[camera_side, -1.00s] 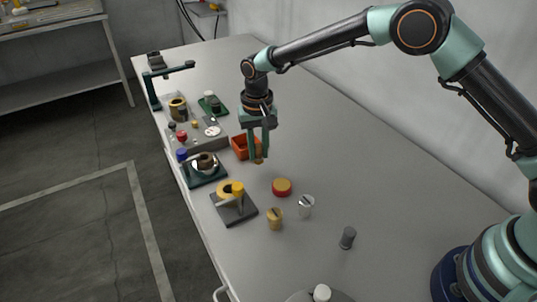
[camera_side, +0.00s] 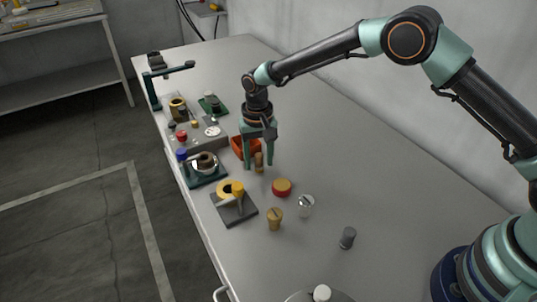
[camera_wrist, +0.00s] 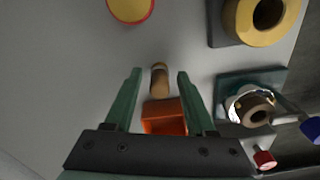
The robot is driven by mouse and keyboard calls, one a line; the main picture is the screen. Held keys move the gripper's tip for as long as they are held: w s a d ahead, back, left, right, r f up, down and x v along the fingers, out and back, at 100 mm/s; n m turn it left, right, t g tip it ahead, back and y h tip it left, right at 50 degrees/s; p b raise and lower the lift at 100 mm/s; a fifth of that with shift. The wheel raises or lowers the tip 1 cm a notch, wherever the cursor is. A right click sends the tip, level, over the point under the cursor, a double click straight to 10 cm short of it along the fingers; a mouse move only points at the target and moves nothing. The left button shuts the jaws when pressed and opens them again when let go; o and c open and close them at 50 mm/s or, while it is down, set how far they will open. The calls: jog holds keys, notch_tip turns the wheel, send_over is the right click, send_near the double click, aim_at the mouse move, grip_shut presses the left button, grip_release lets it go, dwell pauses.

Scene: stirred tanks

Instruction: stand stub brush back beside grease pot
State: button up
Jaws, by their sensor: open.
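In the wrist view the brush (camera_wrist: 159,82) lies between my two fingers, with a gap on both sides. My gripper (camera_side: 258,163) is open around it; its green fingertips also show in the wrist view (camera_wrist: 160,74). A round red pot with a yellow top (camera_side: 282,187), probably the grease pot, stands a little to the right and nearer; it is cut by the top edge in the wrist view (camera_wrist: 131,8).
The orange bin (camera_side: 238,147) is close behind the brush. A dark plate with a yellow ring (camera_side: 226,209), a tan cup (camera_side: 275,219), a clear metallic cup (camera_side: 306,205) and a grey cylinder (camera_side: 347,238) stand nearer. The table's right side is clear.

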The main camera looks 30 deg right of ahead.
aim_at(259, 154)
jog(key=s+d+r+t, duration=0.1)
jog(key=d+r, duration=0.1)
jog(key=r, duration=0.8)
jog(key=s+d+r, duration=0.1)
jog(key=d+r, duration=0.2)
jog(key=r, duration=0.6)
jog(key=s+d+r+n+t, duration=0.25)
jog(key=s+d+r, duration=0.45)
jog(key=s+d, duration=0.35)
jog(key=s+d+f+t, duration=0.2)
jog(key=s+d, duration=0.1)
jog(key=s, duration=0.6)
jog(key=shift+d+f, duration=0.15)
jog(key=shift+d, duration=0.1)
